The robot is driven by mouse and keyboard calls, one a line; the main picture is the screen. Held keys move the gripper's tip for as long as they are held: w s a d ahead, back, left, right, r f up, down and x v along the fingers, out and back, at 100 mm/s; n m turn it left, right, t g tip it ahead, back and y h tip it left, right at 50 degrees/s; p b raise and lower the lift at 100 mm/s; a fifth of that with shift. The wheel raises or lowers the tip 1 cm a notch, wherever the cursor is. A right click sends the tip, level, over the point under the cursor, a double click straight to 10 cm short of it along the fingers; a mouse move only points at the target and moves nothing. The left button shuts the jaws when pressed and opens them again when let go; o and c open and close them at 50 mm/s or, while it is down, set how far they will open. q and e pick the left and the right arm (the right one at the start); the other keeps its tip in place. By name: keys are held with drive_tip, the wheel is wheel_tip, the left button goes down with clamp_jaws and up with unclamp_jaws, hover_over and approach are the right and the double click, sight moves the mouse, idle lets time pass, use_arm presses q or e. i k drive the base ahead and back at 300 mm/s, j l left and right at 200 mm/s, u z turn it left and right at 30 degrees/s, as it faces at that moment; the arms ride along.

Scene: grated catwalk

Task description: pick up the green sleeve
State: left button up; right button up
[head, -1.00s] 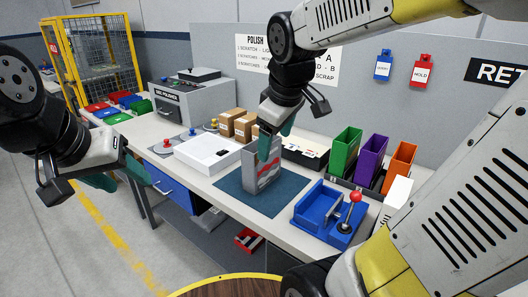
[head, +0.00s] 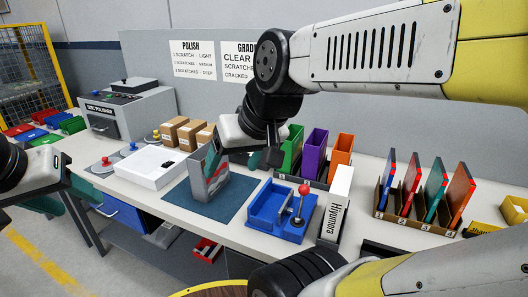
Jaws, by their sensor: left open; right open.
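The green sleeve (head: 436,190) is a thin upright teal-green case. It stands third from the left in a brown slotted rack (head: 415,222), between a red sleeve (head: 411,184) and an orange one (head: 459,194). My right gripper (head: 243,158) is open over the middle of the bench, well left of the rack, by a grey upright block with red marks (head: 207,185). I cannot tell whether it touches the block. My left gripper (head: 62,196) is open at the far left, partly cut off by the picture edge, far from the sleeve.
A blue sleeve (head: 387,182) stands at the rack's left end. Left of the rack are a white box (head: 338,200), a blue fixture with a red-knobbed lever (head: 285,212) and green, purple and orange bins (head: 314,152). A yellow bin (head: 514,208) sits at the right.

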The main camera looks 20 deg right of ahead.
sight(293, 145)
drive_tip(key=z, duration=1.15)
